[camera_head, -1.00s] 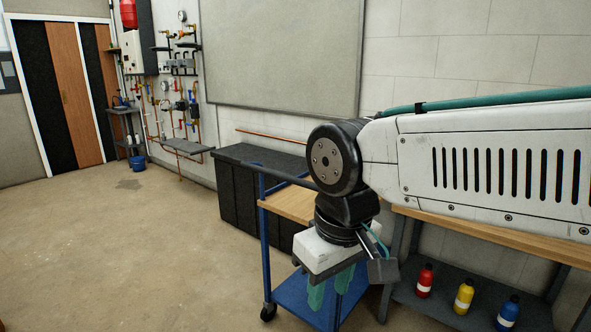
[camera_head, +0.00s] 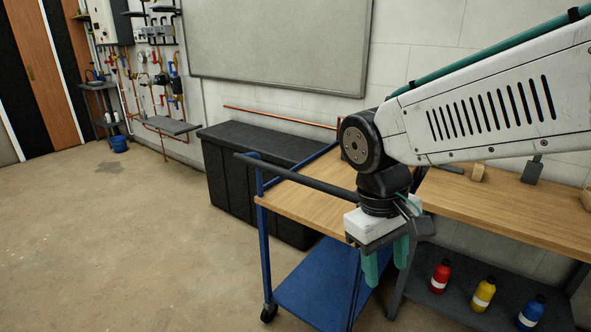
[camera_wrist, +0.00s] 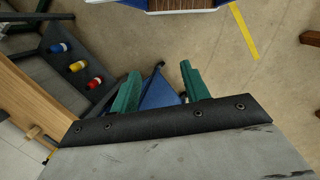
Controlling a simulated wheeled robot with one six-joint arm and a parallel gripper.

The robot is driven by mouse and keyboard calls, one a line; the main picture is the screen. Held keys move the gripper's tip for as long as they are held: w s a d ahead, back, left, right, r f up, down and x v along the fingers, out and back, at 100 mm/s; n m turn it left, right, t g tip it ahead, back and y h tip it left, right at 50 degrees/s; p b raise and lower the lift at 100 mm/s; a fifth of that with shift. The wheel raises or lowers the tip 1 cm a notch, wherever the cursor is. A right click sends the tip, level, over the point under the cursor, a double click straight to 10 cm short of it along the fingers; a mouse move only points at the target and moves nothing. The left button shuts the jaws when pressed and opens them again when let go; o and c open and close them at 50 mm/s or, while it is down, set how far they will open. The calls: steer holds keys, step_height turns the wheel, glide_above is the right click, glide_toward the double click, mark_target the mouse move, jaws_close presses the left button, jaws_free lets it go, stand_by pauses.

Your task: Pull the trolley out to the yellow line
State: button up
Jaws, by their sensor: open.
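The trolley has a blue frame, a wooden top (camera_head: 312,207) and a lower blue shelf (camera_head: 312,283). Its dark handle bar (camera_head: 295,175) runs along its near upper side in the head view. My gripper (camera_head: 385,264) points down, open and empty, near the right end of the handle. It covers part of the trolley's right side. In the wrist view a blue part of the trolley (camera_wrist: 160,92) shows between the two teal fingers, below them; I cannot tell how far apart they are. The yellow line (camera_wrist: 244,32) lies on the floor in the wrist view.
A wooden bench (camera_head: 500,207) stands right of the trolley, with red (camera_head: 440,276), yellow (camera_head: 482,295) and blue (camera_head: 531,312) bottles on its lower shelf. A black chest (camera_head: 228,180) stands behind by the wall. The floor at left is clear.

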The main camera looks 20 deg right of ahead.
steer(key=w+d+f+n+h, duration=0.1)
steer(key=w+f+h, duration=0.15)
steer(key=w, duration=0.25)
steer(key=w+f+n+g+h, duration=0.1)
steer(key=w+h, duration=0.2)
steer(key=w, duration=0.1)
steer(key=w+d+f+n+h, duration=0.1)
steer(key=w+f+h, duration=0.1)
steer(key=w, duration=0.3)
steer(key=n+t+h, duration=0.3)
steer(key=t+h, duration=0.4)
steer(key=t, duration=0.7)
glide_toward(283, 176)
steer(key=f+x, duration=0.1)
steer(key=x, duration=0.5)
steer(key=shift+a+r+m, duration=0.1)
steer(key=shift+r+m, duration=0.15)
steer(key=shift+m, duration=0.05)
steer(key=shift+w+d+r, duration=0.1)
steer(key=shift+w+d, duration=0.05)
steer(key=shift+d, duration=0.15)
steer(key=x, duration=0.7)
steer(key=shift+r, duration=0.1)
steer(key=shift+c, duration=0.4)
